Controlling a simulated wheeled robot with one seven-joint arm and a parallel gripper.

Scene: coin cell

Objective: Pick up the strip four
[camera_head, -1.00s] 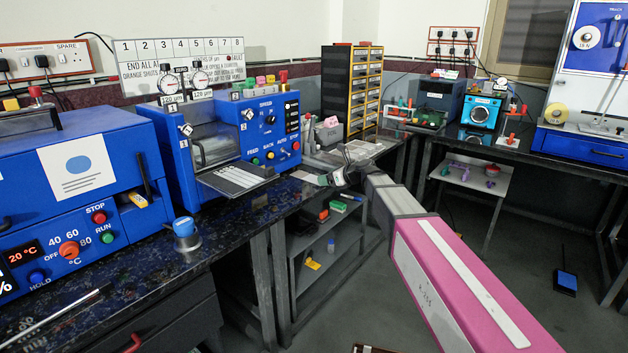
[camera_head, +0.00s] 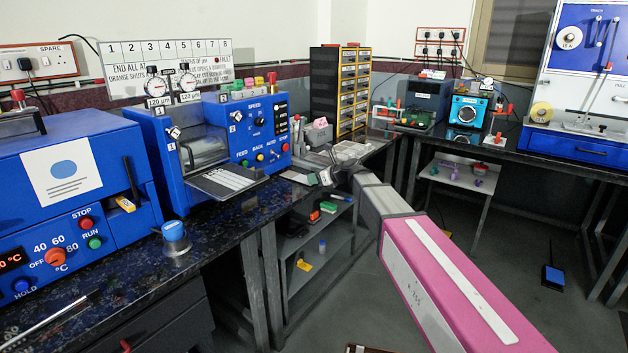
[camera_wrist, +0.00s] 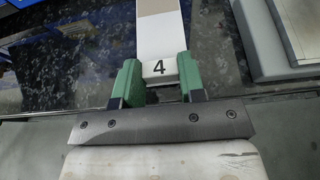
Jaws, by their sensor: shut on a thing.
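Strip four (camera_wrist: 159,40) is a white strip with a grey-brown far part and a black "4" at its near end, in the wrist view. My gripper (camera_wrist: 158,78) has green fingertips shut on the near end of the strip, one on each side of the number. The strip extends away from the fingers over the dark speckled bench. I cannot tell whether it touches the bench. In the head view my gripper (camera_head: 322,178) is small at the bench edge, and the strip cannot be made out clearly there.
A blue oven (camera_head: 70,185) and a blue-capped jar (camera_head: 174,236) are nearer. A drawer cabinet (camera_head: 345,90) stands behind. A grey block (camera_wrist: 285,40) lies right of the strip.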

